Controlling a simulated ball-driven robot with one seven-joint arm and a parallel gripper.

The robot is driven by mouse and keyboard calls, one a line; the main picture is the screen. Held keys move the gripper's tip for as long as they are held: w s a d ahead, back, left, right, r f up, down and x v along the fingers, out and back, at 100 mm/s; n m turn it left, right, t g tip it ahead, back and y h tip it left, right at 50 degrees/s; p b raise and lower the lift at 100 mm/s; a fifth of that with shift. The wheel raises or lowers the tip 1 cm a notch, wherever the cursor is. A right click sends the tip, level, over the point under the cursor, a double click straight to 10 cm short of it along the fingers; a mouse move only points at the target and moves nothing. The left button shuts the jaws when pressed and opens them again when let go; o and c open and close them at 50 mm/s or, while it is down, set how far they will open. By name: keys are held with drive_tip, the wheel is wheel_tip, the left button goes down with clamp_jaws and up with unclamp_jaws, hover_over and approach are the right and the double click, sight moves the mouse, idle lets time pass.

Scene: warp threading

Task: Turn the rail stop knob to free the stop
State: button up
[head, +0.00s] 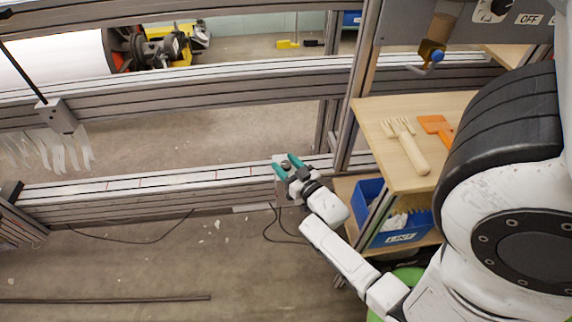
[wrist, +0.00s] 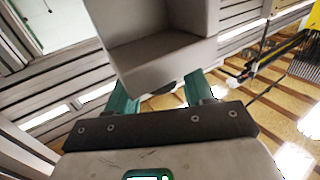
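The rail stop is a grey block (wrist: 160,50) that fills the upper middle of the wrist view. In the head view the stop (head: 278,160) sits on the lower rail, partly hidden by my gripper. The knob (wrist: 165,88) shows as a small dark rounded piece under the block's lower edge. Most of it is hidden. My gripper (head: 288,167) is at the stop, its two teal fingers apart. In the wrist view the fingers (wrist: 162,95) stand on either side of the knob, with gaps visible. I cannot tell how deep the fingers reach around it.
The lower rail (head: 150,185) runs left from the stop, with red marks along it. A wooden shelf (head: 390,115) with a fork-like tool (head: 408,147) stands to the right, above a blue bin (head: 385,236). A bracket with white strands (head: 58,118) hangs at left.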

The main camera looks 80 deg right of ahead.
drive_tip(key=shift+o, duration=0.4)
drive_tip(key=shift+r+h+p, duration=0.2)
drive_tip(key=shift+h+p, duration=0.1)
drive_tip(key=shift+p, duration=0.15)
drive_tip(key=m+g+h+p, duration=0.1)
drive_tip(key=p, duration=0.2)
drive_tip(key=shift+r+m+g, duration=0.15)
drive_tip(key=shift+m+g, duration=0.15)
drive_tip(key=shift+m, duration=0.1)
